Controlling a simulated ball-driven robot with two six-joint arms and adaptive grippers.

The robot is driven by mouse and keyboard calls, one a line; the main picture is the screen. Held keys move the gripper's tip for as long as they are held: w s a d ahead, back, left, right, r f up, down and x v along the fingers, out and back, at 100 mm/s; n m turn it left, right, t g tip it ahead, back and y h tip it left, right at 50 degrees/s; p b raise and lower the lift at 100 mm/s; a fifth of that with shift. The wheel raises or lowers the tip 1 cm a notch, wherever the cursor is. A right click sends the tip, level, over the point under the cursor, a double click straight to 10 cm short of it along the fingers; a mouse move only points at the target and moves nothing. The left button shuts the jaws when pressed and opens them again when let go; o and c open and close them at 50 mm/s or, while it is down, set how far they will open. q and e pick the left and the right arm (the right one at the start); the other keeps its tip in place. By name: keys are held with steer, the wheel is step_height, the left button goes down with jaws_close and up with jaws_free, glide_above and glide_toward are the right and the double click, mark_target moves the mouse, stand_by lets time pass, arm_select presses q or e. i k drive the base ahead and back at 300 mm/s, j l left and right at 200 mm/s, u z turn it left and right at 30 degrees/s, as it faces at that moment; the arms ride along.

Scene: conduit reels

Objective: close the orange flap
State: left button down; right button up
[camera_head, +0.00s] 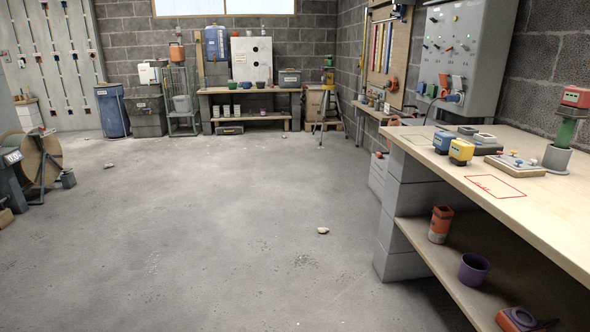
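I cannot make out an orange flap for certain. A grey wall panel (462,55) at the upper right carries several small coloured fittings. One of them is a small orange-red part (443,81), too small to tell whether it is a flap or whether it is open. A blue fitting (453,98) sticks out low on the panel. Neither of my grippers is in view.
The concrete floor is mostly clear.

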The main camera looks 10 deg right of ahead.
mark_target(444, 80)
steer(key=i+j+z, duration=0.15)
steer(key=i, duration=1.8)
steer(key=i+z, duration=0.25)
steer(key=i, duration=0.2)
steer(key=i+z, duration=0.3)
steer(key=i, duration=0.15)
